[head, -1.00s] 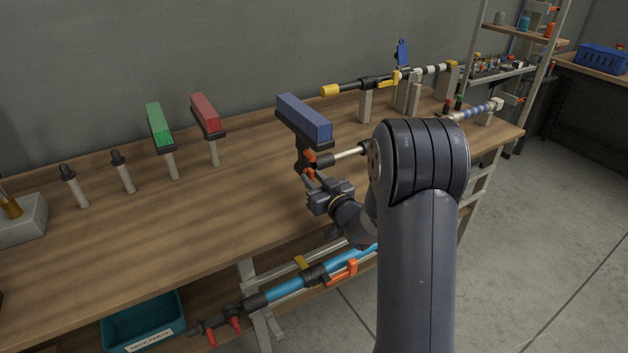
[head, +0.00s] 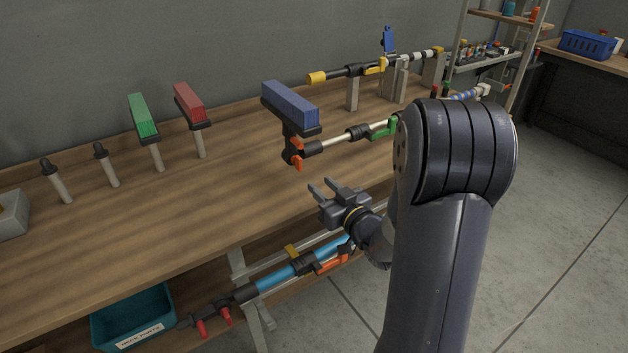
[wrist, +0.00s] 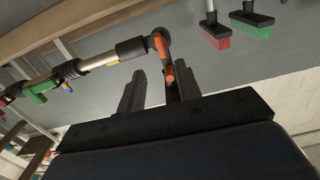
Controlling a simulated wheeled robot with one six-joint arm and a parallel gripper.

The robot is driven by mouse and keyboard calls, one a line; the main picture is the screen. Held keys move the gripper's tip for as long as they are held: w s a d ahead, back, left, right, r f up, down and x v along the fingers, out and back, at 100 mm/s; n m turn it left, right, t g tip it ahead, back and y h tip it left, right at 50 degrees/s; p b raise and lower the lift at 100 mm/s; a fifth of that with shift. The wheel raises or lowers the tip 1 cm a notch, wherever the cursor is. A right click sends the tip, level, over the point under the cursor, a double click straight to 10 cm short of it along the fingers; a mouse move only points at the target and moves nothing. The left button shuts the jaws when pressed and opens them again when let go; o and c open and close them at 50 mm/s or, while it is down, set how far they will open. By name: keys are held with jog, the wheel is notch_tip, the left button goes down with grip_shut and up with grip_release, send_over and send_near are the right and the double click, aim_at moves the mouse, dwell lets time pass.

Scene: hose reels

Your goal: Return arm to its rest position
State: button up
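My gripper (head: 326,188) is open and empty in the head view, in front of the bench's front edge area. Its two fingers also show in the wrist view (wrist: 150,92), spread apart. Beyond them is a tool with a blue block head (head: 290,106), a black joint with an orange lever (head: 297,160) and a pale rod with a green clip (head: 380,130). The orange lever shows in the wrist view (wrist: 164,54), behind the fingers. In the head view there is a gap between my gripper and the tool. My arm hides part of the bench's right side.
The wooden bench (head: 200,220) has clear room at its front middle. A green brush (head: 143,116) and a red brush (head: 189,102) stand on posts at the back. A blue pole (head: 285,275) lies below the bench beside a teal bin (head: 132,318). A yellow-tipped pole (head: 335,75) rests behind.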

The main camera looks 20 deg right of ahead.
aim_at(301, 166)
jog(key=shift+s+d, duration=0.1)
jog(key=shift+s, duration=0.35)
jog(key=shift+w, duration=0.15)
jog(key=p+x, duration=0.1)
jog(key=x, duration=0.9)
jog(key=shift+w+p, duration=0.3)
jog(key=shift+w, duration=0.05)
jog(key=shift+n+p, duration=0.35)
jog(key=shift+n, duration=0.25)
